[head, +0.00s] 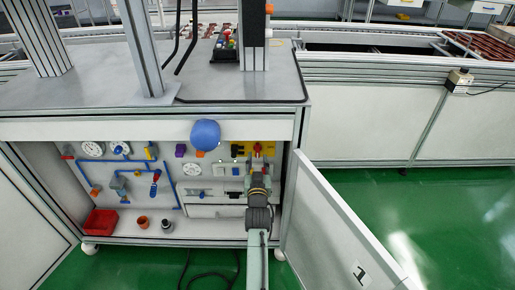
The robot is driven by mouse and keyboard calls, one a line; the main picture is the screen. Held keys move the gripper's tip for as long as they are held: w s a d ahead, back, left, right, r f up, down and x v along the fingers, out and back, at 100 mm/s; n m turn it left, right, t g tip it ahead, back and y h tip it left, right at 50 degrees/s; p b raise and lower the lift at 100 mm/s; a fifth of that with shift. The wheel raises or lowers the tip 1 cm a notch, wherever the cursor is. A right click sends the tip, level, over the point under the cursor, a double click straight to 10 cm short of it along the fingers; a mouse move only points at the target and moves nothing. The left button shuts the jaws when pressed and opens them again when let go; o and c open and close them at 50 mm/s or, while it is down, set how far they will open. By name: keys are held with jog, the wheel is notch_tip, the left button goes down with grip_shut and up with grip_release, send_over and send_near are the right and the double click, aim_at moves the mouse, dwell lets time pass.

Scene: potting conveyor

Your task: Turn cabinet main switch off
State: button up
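The open cabinet (120,228) stands under the worktop. In its right part a yellow plate with red on it (268,148) appears to be the main switch. My gripper (257,163) reaches into the cabinet from the front and is just below and in front of the red part. It overlaps the plate in the picture. I cannot tell whether it touches the switch, nor how its fingers stand. The handle's turn position is too small and partly hidden to read.
The cabinet's right door (340,220) is swung open close to my arm's right. A blue ball-shaped thing (205,135) shows at the cabinet's top edge. Blue pipes, gauges and a red bin (101,222) fill the left part. Green floor (450,215) lies open at right.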

aim_at(258, 149)
jog(key=w, duration=0.6)
jog(key=shift+w, duration=0.1)
jog(key=shift+c, duration=0.2)
grip_shut()
